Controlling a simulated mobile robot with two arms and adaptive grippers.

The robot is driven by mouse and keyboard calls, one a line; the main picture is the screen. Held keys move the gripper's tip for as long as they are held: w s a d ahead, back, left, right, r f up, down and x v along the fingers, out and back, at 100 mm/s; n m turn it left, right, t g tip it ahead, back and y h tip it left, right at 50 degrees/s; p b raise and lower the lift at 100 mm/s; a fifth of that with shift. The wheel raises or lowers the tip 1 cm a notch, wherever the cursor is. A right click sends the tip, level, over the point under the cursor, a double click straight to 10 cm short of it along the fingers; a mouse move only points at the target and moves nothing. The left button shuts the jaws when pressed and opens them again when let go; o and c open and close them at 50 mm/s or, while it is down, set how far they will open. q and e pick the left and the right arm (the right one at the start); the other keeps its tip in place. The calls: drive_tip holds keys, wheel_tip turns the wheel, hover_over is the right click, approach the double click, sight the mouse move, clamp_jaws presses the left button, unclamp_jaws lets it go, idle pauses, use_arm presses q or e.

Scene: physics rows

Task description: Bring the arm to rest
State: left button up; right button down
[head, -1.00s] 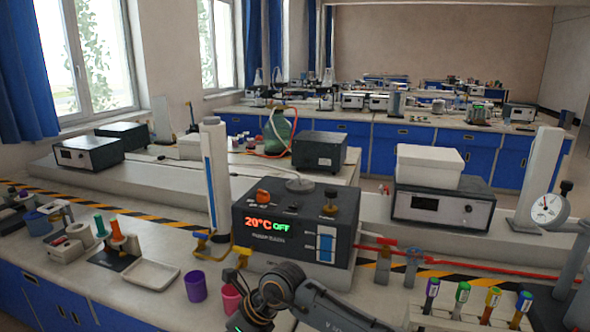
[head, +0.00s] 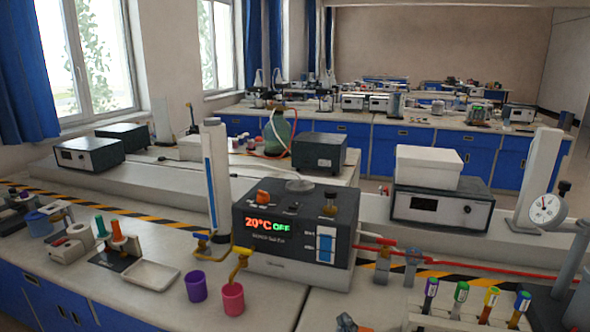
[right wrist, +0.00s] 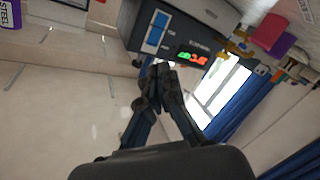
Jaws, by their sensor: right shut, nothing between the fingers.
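My right gripper (right wrist: 161,74) is shut and empty in the right wrist view, its dark fingertips together. Behind the fingertips in that view is the dark bath unit with its lit display (right wrist: 193,58). In the head view only a small grey part of my right arm (head: 346,323) shows at the bottom edge, below the bath unit (head: 300,225). The display there reads 20°C OFF. My left gripper is not in view.
A purple cup (head: 196,287) and a pink cup (head: 232,299) stand left of the unit, the pink one under a yellow tap (head: 241,256). A rack with several colour-capped tubes (head: 461,292) is at the lower right.

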drive_tip(key=s+d+f+m+g+h, duration=0.2)
drive_tip(key=s+d+f+m+g, duration=0.45)
drive_tip(key=s+f, duration=0.55)
drive_tip(key=s+d+f+g+y, duration=0.1)
drive_tip(key=s+d+f+g, duration=0.15)
drive_tip(key=s, duration=0.55)
drive_tip(key=s+d+f+g, duration=0.2)
drive_tip(key=s+f+g, duration=0.2)
drive_tip(key=s, duration=0.4)
wheel_tip(320, 180, down, 25)
drive_tip(key=s+g, duration=0.1)
drive_tip(key=g, duration=0.1)
drive_tip(key=s+d+f+g, duration=0.1)
drive_tip(key=s+d+f, duration=0.1)
drive_tip(key=s+f, duration=1.5)
drive_tip(key=shift+s+d, duration=0.15)
drive_tip(key=shift+d, duration=0.05)
